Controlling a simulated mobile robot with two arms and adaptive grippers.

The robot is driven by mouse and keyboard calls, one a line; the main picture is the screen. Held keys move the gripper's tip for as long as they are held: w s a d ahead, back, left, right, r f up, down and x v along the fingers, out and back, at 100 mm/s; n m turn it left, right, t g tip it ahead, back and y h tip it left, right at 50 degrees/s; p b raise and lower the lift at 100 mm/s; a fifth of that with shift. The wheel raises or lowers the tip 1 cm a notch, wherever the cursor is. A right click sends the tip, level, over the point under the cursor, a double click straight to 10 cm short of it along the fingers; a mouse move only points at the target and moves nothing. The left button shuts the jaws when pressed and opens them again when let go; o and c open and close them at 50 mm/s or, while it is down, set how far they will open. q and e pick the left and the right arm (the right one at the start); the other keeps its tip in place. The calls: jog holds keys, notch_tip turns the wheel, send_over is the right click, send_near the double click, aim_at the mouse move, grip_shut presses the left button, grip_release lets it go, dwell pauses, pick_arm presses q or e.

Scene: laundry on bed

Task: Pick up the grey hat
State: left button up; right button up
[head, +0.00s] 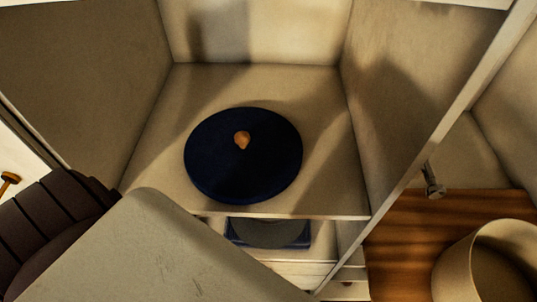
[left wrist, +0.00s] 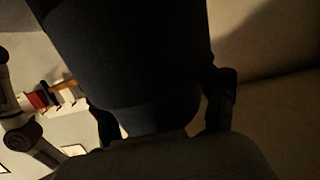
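A round dark blue hat (head: 225,170) with an orange knob on top lies flat on the upper shelf in the head view. A grey disc-like thing (head: 270,235), which may be the grey hat, shows partly under that shelf on a flat blue thing (head: 243,226). The shelf hides its far side. No gripper shows clearly in the head view. In the left wrist view the two fingers of my left gripper (left wrist: 163,110) stand apart, with a large dark thing (left wrist: 130,50) between and beyond them. I cannot tell whether they touch it.
The upper shelf (head: 320,190) has tall side walls and free room around the blue hat. A wooden surface (head: 405,235) at the right holds a beige cylindrical container (head: 455,270). A pale flat part covers the lower left.

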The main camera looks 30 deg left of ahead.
pick_arm(q)
jog(key=c, duration=1)
jog(key=shift+o, duration=0.2)
jog(key=shift+r, duration=0.15)
